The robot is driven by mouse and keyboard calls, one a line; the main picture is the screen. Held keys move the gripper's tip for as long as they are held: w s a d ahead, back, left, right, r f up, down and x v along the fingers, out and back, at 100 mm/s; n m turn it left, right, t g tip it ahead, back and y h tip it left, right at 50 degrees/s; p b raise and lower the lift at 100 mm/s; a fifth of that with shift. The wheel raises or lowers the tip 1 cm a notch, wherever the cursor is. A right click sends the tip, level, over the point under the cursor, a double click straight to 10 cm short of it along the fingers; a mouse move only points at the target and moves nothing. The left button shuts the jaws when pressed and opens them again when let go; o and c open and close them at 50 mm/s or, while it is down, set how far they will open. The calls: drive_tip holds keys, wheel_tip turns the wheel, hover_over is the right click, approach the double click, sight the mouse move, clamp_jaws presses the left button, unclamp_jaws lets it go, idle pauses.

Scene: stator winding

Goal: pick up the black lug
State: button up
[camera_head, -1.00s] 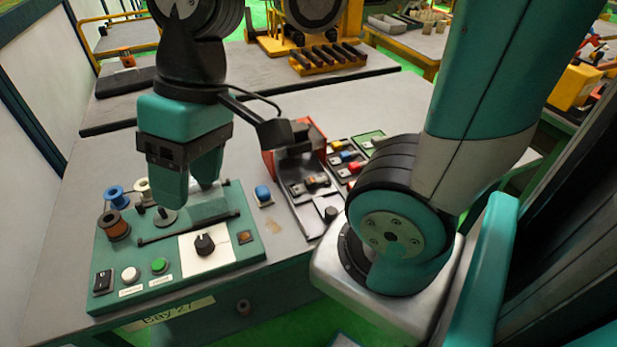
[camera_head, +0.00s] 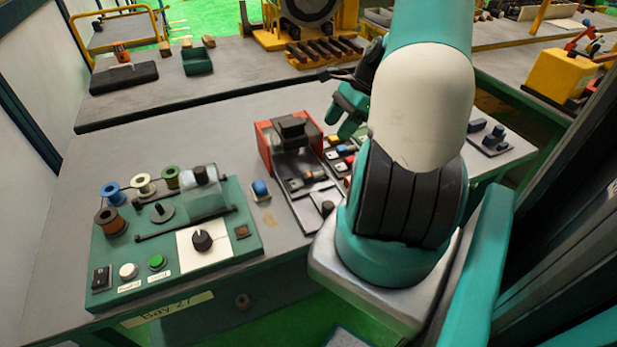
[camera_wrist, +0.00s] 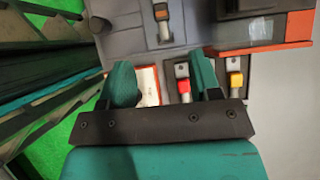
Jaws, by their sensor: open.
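I cannot make out a black lug for certain in either view. Small coloured lugs lie on pads on the table: a red lug (camera_wrist: 184,86) and a yellow lug (camera_wrist: 235,80) in the wrist view. The yellow lug (camera_head: 333,140) also shows in the head view, with a blue lug (camera_head: 342,150) beside it. My gripper (camera_wrist: 164,82) is open and empty, with its fingers above the row of pads. A pad with a white and reddish face shows between the fingers. In the head view my gripper (camera_head: 342,122) is beyond the row, partly hidden by my arm.
A red box (camera_head: 266,146) with a dark block on top and a grey fixture (camera_head: 303,205) stand left of the lugs. A green control panel (camera_head: 217,261) with wire spools is further left. Dark pieces on a plate (camera_head: 487,146) lie to the right.

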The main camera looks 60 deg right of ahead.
drive_tip(key=p, duration=0.2)
hover_over(307, 175)
drive_tip(key=s+d, duration=0.2)
drive_tip(key=d, duration=0.1)
drive_tip(key=f, duration=0.8)
drive_tip(key=shift+w+a, duration=0.2)
drive_tip(key=shift+d+p+x, duration=0.15)
drive_tip(key=shift+p+x, duration=0.45)
drive_tip(key=shift+x, duration=0.8)
drive_tip(key=shift+d+p+x, duration=0.1)
drive_tip(key=shift+p+x, duration=0.45)
drive_tip(key=shift+x, duration=0.85)
drive_tip(key=shift+s+f, duration=0.15)
drive_tip(key=c, duration=1)
